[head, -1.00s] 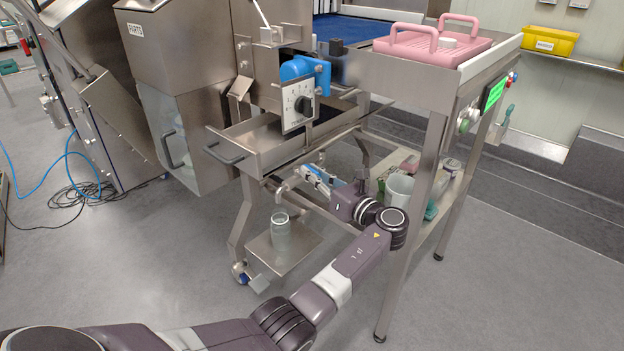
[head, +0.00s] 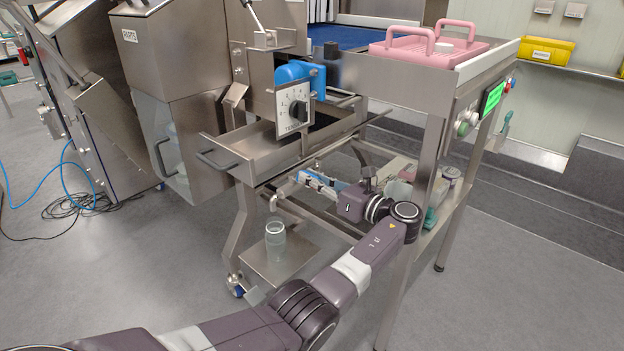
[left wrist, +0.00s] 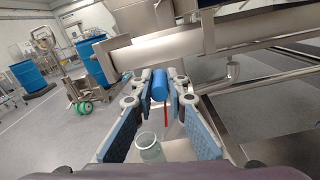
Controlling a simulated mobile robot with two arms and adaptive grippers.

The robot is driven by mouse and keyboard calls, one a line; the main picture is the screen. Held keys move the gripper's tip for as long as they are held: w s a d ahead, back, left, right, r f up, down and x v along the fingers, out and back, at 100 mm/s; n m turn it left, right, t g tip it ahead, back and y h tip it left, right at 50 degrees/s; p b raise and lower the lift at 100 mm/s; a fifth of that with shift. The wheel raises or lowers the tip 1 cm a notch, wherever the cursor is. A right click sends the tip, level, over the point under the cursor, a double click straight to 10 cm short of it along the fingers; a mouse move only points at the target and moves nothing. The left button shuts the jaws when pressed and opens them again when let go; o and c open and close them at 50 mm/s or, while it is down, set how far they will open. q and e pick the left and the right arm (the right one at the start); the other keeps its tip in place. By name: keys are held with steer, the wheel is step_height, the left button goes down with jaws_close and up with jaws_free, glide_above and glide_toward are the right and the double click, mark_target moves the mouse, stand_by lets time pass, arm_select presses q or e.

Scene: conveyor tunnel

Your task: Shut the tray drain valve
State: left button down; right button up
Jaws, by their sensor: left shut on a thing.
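The steel tray (head: 262,155) is a drawer-like pan under the conveyor frame. Below it a pipe elbow (head: 274,198) shows, and a bent pipe also shows in the left wrist view (left wrist: 233,72). My left gripper (head: 308,178) reaches in from the right under the tray. In the left wrist view its blue-padded fingertips (left wrist: 158,92) are shut on a blue cylindrical handle (left wrist: 160,84), apparently the drain valve's. A thin red piece (left wrist: 166,108) shows just beyond it. The valve body is mostly hidden, so its setting cannot be told. My right gripper is not in view.
A clear jar (head: 275,240) stands on a low plate (head: 300,252) under the pipe; it also shows in the left wrist view (left wrist: 149,147). A blue-housed dial box (head: 292,108) hangs above the tray.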

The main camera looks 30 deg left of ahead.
arm_select(q)
steer(key=c, duration=1.9)
jaws_free()
steer(key=s+d, duration=0.2)
steer(key=d, duration=0.9)
steer(key=shift+s+d, duration=0.15)
steer(key=shift+d, duration=0.2)
